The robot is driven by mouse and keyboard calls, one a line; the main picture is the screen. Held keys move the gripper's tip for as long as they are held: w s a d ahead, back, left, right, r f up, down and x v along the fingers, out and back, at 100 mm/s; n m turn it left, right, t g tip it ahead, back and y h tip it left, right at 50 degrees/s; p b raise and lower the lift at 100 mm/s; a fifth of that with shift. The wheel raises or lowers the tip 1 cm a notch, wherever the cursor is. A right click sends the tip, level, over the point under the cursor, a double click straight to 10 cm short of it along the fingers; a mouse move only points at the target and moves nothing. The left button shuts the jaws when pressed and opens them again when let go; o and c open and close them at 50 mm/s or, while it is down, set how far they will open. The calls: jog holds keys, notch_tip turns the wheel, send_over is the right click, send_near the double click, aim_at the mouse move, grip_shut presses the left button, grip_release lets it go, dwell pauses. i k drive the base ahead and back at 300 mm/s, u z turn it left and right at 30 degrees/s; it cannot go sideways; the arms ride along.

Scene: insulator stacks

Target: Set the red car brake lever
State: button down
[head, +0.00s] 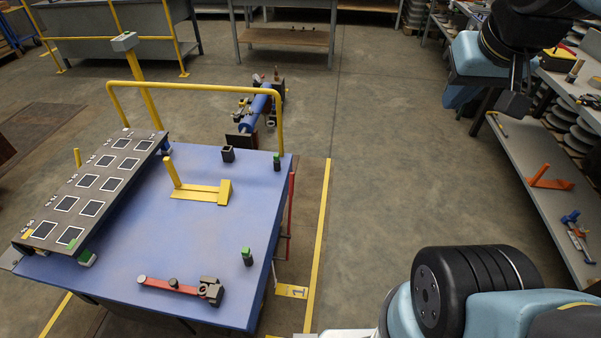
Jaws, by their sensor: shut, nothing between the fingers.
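A red lever-like bar (168,286) lies nearly flat on the blue deck (130,245) of the car, near its front edge. A second red bar (291,205) stands upright at the deck's right side. I cannot tell for certain which of the two is the brake lever. My gripper (514,103) is at the upper right, pointing down, shut and empty. It is far from both red bars and close to the shelving on the right.
A yellow rail (197,88) and yellow post (173,170) rise from the deck. A sloped panel (98,185) with white-framed squares lines its left side. Shelving (545,185) with tools stands at the right. The floor (385,180) between car and shelving is clear.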

aim_at(288, 235)
jog(key=u, duration=0.1)
jog(key=i, duration=1)
jog(key=z, duration=0.1)
